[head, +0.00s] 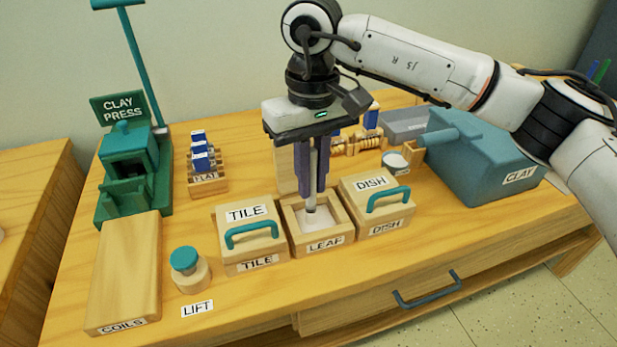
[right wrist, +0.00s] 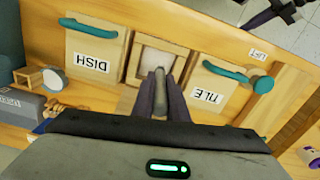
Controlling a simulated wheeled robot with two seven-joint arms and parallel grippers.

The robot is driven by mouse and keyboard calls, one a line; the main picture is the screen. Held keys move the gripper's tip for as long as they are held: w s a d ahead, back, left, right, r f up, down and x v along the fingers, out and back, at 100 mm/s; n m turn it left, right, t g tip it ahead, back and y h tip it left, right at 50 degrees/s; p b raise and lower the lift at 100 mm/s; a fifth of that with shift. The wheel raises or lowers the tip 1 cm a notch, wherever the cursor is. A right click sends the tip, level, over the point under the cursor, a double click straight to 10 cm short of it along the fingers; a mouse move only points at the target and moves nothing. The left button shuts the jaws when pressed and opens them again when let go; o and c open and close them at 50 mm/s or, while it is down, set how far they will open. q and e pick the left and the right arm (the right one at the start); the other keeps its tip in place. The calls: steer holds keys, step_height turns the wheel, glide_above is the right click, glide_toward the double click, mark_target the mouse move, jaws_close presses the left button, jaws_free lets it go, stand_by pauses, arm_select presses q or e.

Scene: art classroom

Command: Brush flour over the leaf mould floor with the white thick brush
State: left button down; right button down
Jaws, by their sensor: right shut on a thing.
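The open leaf mould (head: 324,241) is a wooden box labelled LEAF, between two lidded moulds. Its floor (head: 322,218) looks white; I cannot tell how evenly flour covers it. My right gripper (head: 317,188) points down over this box, shut on the white thick brush (head: 310,207). The brush is upright with its lower end inside the box; whether it touches the floor is unclear. In the right wrist view the brush (right wrist: 159,78) shows between the fingers, before the pale mould floor (right wrist: 163,59). A dark gripper shape, probably my left gripper (right wrist: 276,12), shows beyond the table edge.
The TILE mould (head: 243,212) and DISH mould (head: 362,186) flank the box, with teal lid handles. A round white-topped container (head: 396,160) stands behind, beside the teal CLAY bin (head: 480,165). The green clay press (head: 130,160), COILS block (head: 125,270) and teal-knobbed piece (head: 187,268) stand left.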

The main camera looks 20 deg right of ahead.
steer(key=shift+d, duration=0.45)
steer(key=shift+d, duration=0.8)
steer(key=shift+r, duration=0.15)
steer(key=shift+r+p, duration=0.35)
steer(key=shift+r, duration=0.25)
step_height(320, 180, up, 8)
steer(key=p, duration=0.5)
stand_by(0.5)
